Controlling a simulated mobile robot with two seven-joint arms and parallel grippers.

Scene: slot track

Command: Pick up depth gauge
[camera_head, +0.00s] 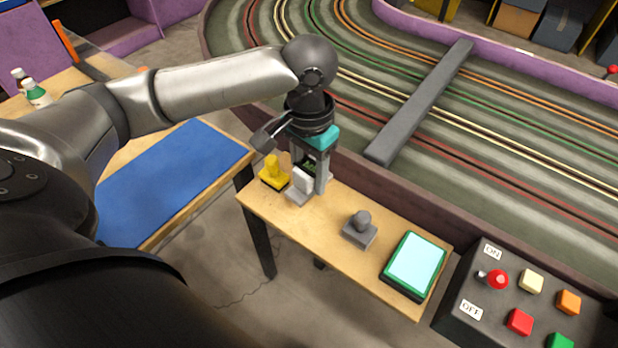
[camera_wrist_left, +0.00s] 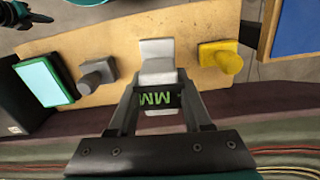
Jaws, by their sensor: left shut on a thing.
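The depth gauge (camera_head: 302,181) is a pale grey-white piece with a flat foot, at the left part of the narrow wooden table. In the left wrist view, the gauge (camera_wrist_left: 158,65) sits at the middle, with green "MM" lettering on a dark face between my fingers. My left gripper (camera_head: 311,174) points down and is shut on it, and the fingers of the gripper (camera_wrist_left: 160,92) hide part of its sides. The foot is at or very close to the table top; I cannot tell if it touches.
A yellow knobbed block (camera_head: 273,173) stands close left of the gauge. A grey knobbed block (camera_head: 360,230) and a green-framed tablet (camera_head: 414,265) are to the right. The purple track wall (camera_head: 400,198) runs along the far edge. A button box (camera_head: 500,310) stands right of the table.

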